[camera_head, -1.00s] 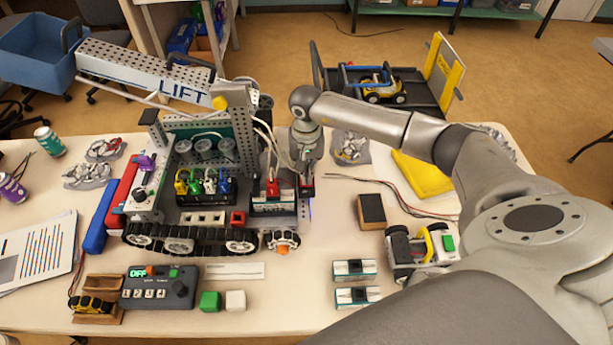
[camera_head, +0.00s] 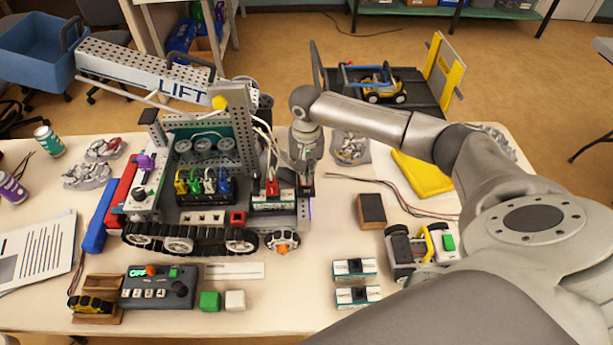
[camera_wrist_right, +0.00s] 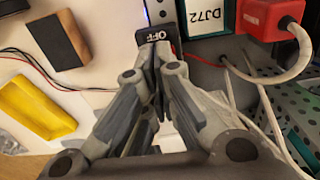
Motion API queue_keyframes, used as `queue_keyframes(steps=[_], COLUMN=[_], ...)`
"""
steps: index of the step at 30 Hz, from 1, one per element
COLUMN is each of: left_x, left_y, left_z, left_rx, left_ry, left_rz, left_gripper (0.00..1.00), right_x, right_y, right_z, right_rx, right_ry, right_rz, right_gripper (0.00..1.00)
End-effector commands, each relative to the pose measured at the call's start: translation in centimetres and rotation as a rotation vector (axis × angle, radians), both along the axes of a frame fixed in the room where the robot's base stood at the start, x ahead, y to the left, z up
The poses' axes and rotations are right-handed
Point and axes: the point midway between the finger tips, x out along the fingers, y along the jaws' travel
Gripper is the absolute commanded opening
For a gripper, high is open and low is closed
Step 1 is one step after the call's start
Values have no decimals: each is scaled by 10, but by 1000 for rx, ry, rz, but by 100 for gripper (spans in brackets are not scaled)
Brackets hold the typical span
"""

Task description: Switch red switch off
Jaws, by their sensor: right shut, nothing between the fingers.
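On the right side of the LIFT robot (camera_head: 240,140), a small black switch housing (camera_head: 307,189) sits below my right gripper (camera_head: 304,174), with a little red showing there. In the right wrist view the black switch face marked OFF (camera_wrist_right: 155,35) is just past the fingertips. My right gripper also shows there (camera_wrist_right: 157,58), shut and empty, its tips at or very near the switch; I cannot tell if they touch. Any red part of the switch is hidden in this view. My left gripper is not in view.
Beside the switch are a red plug (camera_wrist_right: 264,18) with a white cable and a battery marked DJ72 (camera_wrist_right: 208,14). A dark block (camera_head: 371,210) and a yellow tray (camera_head: 421,173) lie to the right. A grey control box (camera_head: 158,288) stands at the front left.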

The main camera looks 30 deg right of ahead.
Motion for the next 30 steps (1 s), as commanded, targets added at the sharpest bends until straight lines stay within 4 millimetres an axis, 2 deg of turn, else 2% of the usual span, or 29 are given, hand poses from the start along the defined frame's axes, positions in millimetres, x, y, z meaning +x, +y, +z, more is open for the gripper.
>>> queue_keyframes(steps=[30], left_x=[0], left_y=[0], left_z=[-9], left_rx=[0], left_ry=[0], left_rz=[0], left_gripper=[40], right_x=[0], right_y=[0], right_z=[-9], right_rx=[0], right_ry=[0], right_rz=[0], right_gripper=[0])
